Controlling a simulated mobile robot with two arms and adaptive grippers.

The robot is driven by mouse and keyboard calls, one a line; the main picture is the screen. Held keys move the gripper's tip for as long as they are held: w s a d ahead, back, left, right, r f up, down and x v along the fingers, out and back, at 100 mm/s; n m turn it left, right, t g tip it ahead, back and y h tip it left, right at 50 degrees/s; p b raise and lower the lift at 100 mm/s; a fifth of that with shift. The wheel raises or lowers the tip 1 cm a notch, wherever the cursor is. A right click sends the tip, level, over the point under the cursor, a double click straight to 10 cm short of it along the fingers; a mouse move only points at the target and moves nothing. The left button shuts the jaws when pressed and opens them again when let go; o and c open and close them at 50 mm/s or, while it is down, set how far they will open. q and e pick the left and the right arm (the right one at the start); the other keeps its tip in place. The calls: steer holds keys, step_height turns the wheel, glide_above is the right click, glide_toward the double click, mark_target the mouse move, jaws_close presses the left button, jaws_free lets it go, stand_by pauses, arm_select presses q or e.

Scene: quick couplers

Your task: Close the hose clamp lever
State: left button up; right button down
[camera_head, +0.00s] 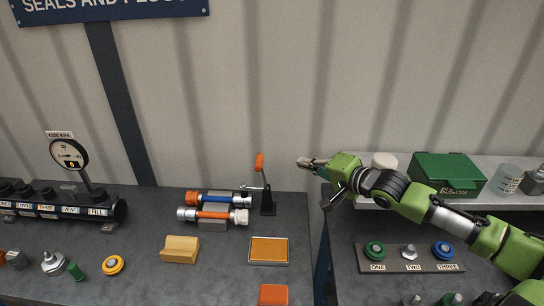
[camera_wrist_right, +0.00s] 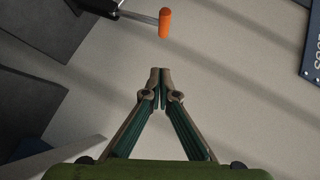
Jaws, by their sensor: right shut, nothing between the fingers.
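The hose clamp lever (camera_head: 260,163) has an orange grip and stands upright on a black base at the back of the bench. Its orange grip also shows in the right wrist view (camera_wrist_right: 165,22), ahead of the fingertips and apart from them. My right gripper (camera_head: 300,162) is to the right of the lever at about the height of its grip, shut and empty. In the right wrist view its fingertips (camera_wrist_right: 160,78) meet. Two hose pieces with orange and blue parts (camera_head: 214,215) lie in a cradle left of the lever. My left gripper is not in view.
An orange pad in a tray (camera_head: 268,250) and a yellow block (camera_head: 180,249) lie in front. A black manifold with a gauge (camera_head: 68,154) stands at left. A shelf with a green box (camera_head: 447,173) is at right, above a panel of labelled couplers (camera_head: 410,258).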

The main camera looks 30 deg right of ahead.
steer(key=p, duration=0.2)
glide_toward(262, 159)
steer(key=w+d, duration=0.3)
steer(key=w, duration=0.1)
steer(key=a, duration=0.1)
steer(key=w+a+f, duration=0.1)
steer(key=a+p, duration=0.1)
steer(key=shift+w+a+f, duration=0.3)
steer(key=shift+w+f, duration=0.05)
steer(key=shift+w, duration=0.05)
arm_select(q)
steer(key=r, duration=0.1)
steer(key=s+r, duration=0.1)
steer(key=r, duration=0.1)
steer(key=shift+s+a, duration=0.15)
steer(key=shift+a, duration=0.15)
arm_select(e)
steer(key=shift+f, duration=0.1)
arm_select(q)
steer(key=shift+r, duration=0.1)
